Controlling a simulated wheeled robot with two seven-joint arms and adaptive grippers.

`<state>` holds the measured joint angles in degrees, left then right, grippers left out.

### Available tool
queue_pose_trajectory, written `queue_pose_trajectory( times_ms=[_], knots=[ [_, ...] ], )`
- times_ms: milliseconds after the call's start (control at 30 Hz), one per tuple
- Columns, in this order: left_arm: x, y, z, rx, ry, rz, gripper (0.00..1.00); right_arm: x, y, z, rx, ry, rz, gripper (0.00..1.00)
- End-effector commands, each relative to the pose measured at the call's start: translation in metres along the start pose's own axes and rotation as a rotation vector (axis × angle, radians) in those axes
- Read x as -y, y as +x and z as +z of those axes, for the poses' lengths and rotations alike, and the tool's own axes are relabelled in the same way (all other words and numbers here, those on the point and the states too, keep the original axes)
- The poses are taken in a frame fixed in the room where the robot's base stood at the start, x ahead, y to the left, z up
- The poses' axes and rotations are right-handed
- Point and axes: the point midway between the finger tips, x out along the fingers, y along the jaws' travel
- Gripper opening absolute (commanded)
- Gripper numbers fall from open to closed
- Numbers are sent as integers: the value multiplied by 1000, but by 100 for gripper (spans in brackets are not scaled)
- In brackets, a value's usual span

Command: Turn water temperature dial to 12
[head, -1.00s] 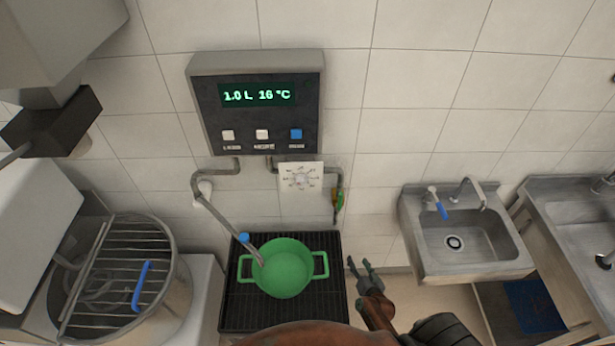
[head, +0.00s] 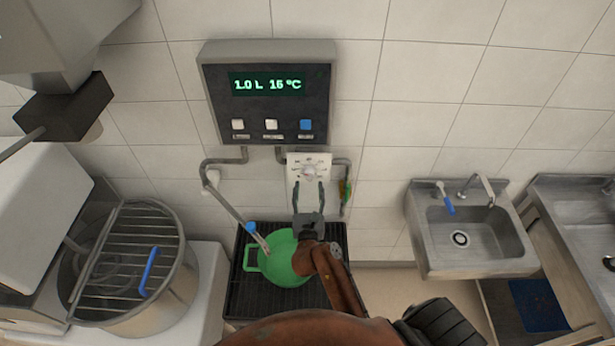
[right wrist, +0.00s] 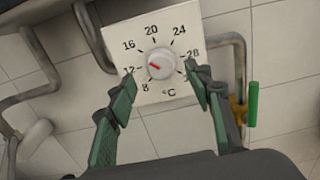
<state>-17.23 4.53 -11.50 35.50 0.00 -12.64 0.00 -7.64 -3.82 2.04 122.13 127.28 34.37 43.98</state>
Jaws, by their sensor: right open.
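The water temperature dial (head: 309,172) is a round white knob on a white square plate on the wall, below the dark control panel. In the right wrist view the dial (right wrist: 160,63) has a red mark on its left side, towards the 12; its exact setting is hard to tell. The panel display (head: 267,84) shows 1.0 L and what looks like 16 °C; the last digit is blurred. My right gripper (head: 309,189) is open and empty, its fingers pointing at the dial from below, one towards each side. The knob appears untouched. My left gripper is out of view.
A green pot (head: 288,270) stands on a black grate under my right arm. A bent pipe runs down to the pot. A valve with a green handle (right wrist: 253,103) is right of the dial. A sink (head: 470,235) is at the right, a large metal bowl (head: 150,310) at the left.

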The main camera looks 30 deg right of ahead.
Motion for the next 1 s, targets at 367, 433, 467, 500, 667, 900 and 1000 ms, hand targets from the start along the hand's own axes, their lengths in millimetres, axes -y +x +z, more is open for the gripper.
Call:
queue_pose_trajectory(
  times_ms=[367,433,467,500,667,900,1000],
  knots=[
    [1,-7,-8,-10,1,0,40,0,52,1,2,-5,1,47],
    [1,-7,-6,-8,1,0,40,0,55,0,1,-5,0,47],
    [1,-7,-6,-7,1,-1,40,0,56,0,1,-5,0,47],
    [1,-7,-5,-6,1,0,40,0,57,0,1,-5,0,47],
    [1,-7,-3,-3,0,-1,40,0,57,0,1,-5,1,47],
    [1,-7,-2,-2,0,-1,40,0,57,0,1,-6,1,34],
    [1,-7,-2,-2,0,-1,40,0,57,0,1,-6,1,28]
  ],
)
